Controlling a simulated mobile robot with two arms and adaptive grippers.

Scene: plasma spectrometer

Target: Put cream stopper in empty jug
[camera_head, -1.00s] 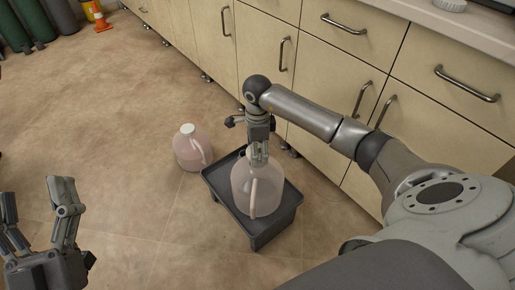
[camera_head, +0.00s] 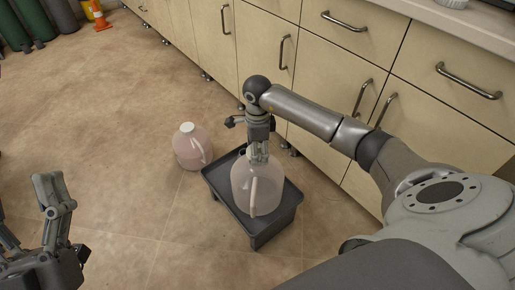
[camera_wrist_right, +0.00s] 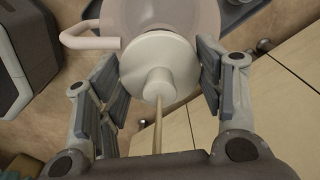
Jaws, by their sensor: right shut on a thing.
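The cream stopper (camera_wrist_right: 158,62) is a round disc with a narrower neck and a thin tan tube (camera_wrist_right: 158,130). My right gripper (camera_head: 258,158) is shut on it, a finger on each side of the disc in the wrist view. The stopper is at the mouth of the translucent jug (camera_head: 242,187), which stands upright on a dark tray-topped stand; how far it is seated is hidden. The jug's handle also shows in the wrist view (camera_wrist_right: 85,40). My left gripper (camera_head: 30,225) is open and empty at the lower left, away from the jugs.
A second, pinkish jug (camera_head: 190,150) with a white cap stands on the floor left of the dark stand (camera_head: 237,215). Beige cabinets (camera_head: 260,50) with drawer handles line the right. An orange cone (camera_head: 100,18) and dark cylinders are far back left. Floor at left is clear.

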